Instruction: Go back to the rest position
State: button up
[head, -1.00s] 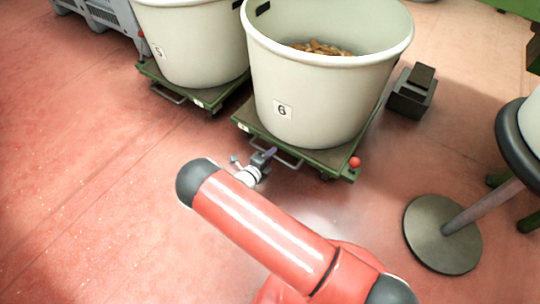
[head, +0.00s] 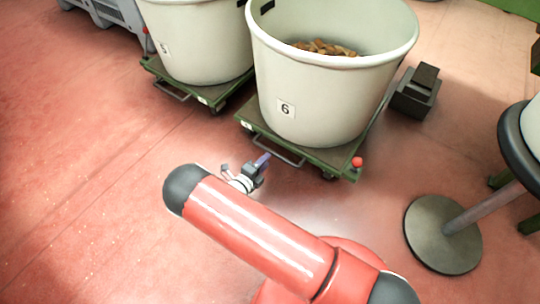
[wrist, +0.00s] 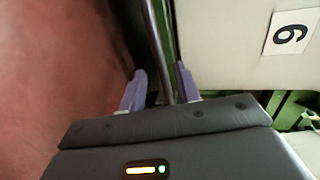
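My gripper (head: 265,157) is low in front of the green trolley (head: 330,165) that carries bin 6, a little off its handle (head: 280,151) in the head view. In the wrist view its two purple fingers (wrist: 161,86) stand apart. The metal handle bar (wrist: 156,40) shows in the gap between them; I cannot tell its depth relative to the fingertips. Nothing is seen held. My red arm crosses the lower middle of the head view, bent at its dark elbow.
Bin 6 (head: 330,90) holds brown pieces. Bin 5 (head: 200,45) stands on another trolley to its left. A dark pedal-like block (head: 416,92) is right of bin 6. A round-based stand (head: 443,235) is at right. The red floor at left is clear.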

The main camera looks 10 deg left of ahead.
jog(key=shift+s+a+r, duration=0.1)
jog(key=shift+s+a, duration=0.05)
jog(key=shift+s, duration=0.3)
jog(key=d+r+m+g+h+p, duration=0.1)
jog(key=d+r+m+g+p, duration=0.1)
jog(key=d+r+m+g, duration=0.5)
jog(key=d+r+m+p, duration=0.1)
jog(key=d+r+m, duration=0.5)
jog(key=r+m, duration=0.5)
jog(key=d+r+m+g+h+p, duration=0.15)
jog(key=d+r+m+g, duration=0.4)
jog(key=r, duration=0.65)
jog(key=s+d+r+m+t+y+p, duration=0.1)
jog(key=s+d+r+m+y+p, duration=0.2)
jog(key=s+r+m, duration=0.7)
jog(key=s+d+r+m+t+y+p, duration=0.2)
jog(key=s+d+r+m+y, duration=0.3)
jog(key=r+m, duration=0.9)
jog(key=s+d+m+p, duration=0.1)
jog(key=s+d+m, duration=0.1)
jog(key=s, duration=0.3)
jog(key=shift+d+y, duration=0.35)
jog(key=shift+d, duration=0.45)
